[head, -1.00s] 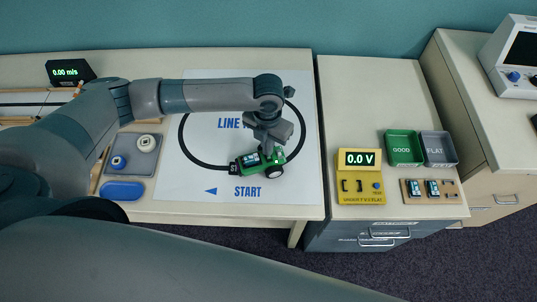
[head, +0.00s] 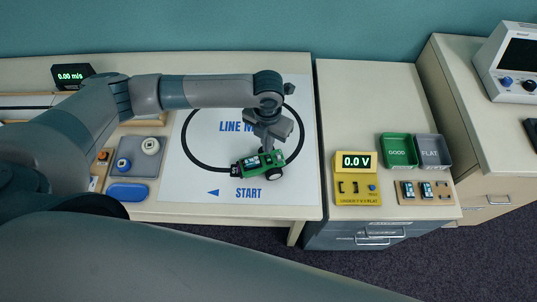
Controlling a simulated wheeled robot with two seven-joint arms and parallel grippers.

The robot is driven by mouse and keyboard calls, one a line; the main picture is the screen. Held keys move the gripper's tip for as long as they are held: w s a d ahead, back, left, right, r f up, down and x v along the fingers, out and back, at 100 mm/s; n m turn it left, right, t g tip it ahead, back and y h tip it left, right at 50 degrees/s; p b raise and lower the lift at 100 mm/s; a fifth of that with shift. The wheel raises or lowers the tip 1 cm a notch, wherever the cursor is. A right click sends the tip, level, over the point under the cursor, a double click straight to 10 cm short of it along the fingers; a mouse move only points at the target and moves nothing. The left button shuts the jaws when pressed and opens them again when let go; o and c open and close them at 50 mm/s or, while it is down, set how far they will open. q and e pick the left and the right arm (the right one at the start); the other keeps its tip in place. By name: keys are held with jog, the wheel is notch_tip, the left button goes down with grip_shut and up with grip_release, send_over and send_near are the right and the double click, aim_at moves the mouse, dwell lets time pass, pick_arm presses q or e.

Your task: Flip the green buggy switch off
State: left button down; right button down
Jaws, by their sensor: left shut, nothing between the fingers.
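The green buggy (head: 274,169) stands on the white line mat (head: 290,190), on the lower part of the black loop above the word START. It has a dark wheel on its near side and a small lit screen on top. My left gripper (head: 266,148) is shut and empty, pointing down at the buggy's top. I cannot tell whether its fingertips touch the buggy. The switch itself is too small or hidden to make out. My right gripper is not in view.
A grey tray (head: 138,168) with wheels and a blue pad (head: 128,192) lie left of the mat. A speed display (head: 72,75) stands behind. On the right cabinet are a yellow voltage tester (head: 357,197), a green GOOD bin (head: 398,139), a grey FLAT bin and a battery board.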

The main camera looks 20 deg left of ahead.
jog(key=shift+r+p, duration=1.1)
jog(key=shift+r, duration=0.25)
